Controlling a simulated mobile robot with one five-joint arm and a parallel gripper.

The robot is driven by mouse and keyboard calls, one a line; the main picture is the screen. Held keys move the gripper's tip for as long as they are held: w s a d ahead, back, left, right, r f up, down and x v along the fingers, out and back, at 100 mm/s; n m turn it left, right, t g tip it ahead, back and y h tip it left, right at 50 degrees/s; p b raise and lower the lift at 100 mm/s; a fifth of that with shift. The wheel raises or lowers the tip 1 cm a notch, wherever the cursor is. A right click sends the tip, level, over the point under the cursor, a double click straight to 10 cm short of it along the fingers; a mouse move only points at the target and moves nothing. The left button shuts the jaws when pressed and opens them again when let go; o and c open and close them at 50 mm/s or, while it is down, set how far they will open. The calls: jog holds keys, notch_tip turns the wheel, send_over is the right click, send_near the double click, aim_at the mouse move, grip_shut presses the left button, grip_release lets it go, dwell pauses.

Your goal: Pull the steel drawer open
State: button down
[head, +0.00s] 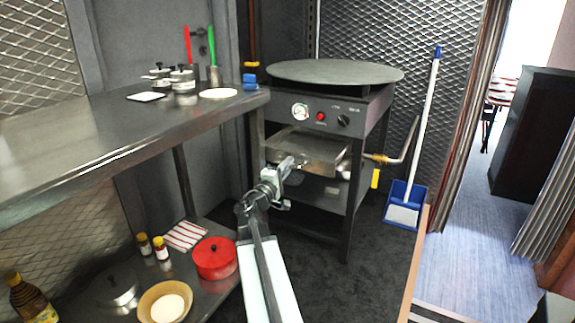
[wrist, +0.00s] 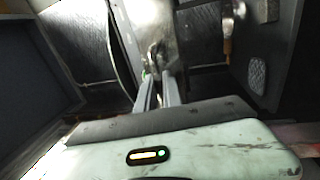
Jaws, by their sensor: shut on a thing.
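The steel drawer (head: 318,150) is under the control panel of the round-topped griddle stand (head: 335,72) in the head view. Its upper side shows below the panel, so it appears to stand partly out from the stand. My gripper (head: 297,163) is at the drawer's front. In the wrist view, my two fingers (wrist: 159,84) point at a bright steel front (wrist: 178,42) and close on a small handle-like part (wrist: 154,58). The exact grip is small and blurred, and the handle is mostly hidden by my gripper in the head view.
A steel counter (head: 90,135) runs along the left, with pots on top. Its lower shelf holds a red pot (head: 215,257) and a bowl (head: 165,302). A pipe with a yellow handle (head: 375,178) is right of the stand. A blue dustpan (head: 405,203) stands farther right.

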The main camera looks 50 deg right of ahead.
jog(key=shift+w, duration=0.2)
jog(key=c, duration=1.8)
grip_release()
